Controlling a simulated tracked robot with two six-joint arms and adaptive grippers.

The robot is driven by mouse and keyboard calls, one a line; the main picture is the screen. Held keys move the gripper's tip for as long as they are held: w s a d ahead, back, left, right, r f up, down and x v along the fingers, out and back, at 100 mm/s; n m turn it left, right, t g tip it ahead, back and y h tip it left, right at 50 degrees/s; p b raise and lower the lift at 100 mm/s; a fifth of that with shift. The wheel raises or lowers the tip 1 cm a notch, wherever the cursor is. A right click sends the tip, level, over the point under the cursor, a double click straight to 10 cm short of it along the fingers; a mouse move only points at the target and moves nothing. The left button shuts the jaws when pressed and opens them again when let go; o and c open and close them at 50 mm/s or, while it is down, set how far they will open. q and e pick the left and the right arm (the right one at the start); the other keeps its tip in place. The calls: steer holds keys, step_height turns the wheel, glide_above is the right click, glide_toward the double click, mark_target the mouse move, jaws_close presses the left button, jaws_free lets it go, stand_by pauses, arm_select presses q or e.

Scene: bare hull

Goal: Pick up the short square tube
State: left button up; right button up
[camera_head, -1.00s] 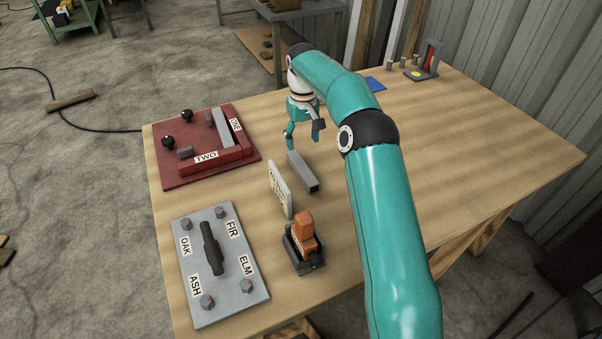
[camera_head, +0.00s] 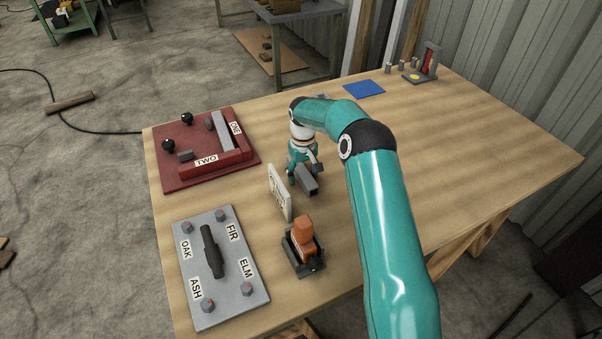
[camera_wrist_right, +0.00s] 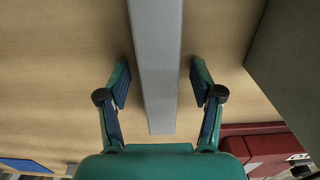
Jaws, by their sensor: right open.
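The short square tube (camera_head: 309,187) is a grey bar lying on the wooden table, beside a small upright white plate. My right gripper (camera_head: 303,167) is down over the tube's far part and hides some of it. In the right wrist view the tube (camera_wrist_right: 156,65) runs between the two fingers of my right gripper (camera_wrist_right: 160,84). The fingers are open, one on each side, with a visible gap to the tube on both sides. My left gripper is not in view.
The upright white plate (camera_head: 279,192) stands just left of the tube. A red fixture (camera_head: 180,178) lies further left, a grey labelled plate (camera_head: 232,290) nearer, and an orange-and-black device (camera_head: 303,250) in front. A blue mat (camera_head: 364,88) lies behind. The table's right side is clear.

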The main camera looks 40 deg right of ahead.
steer(key=shift+c, duration=0.2)
jaws_close()
steer(key=shift+r, duration=0.2)
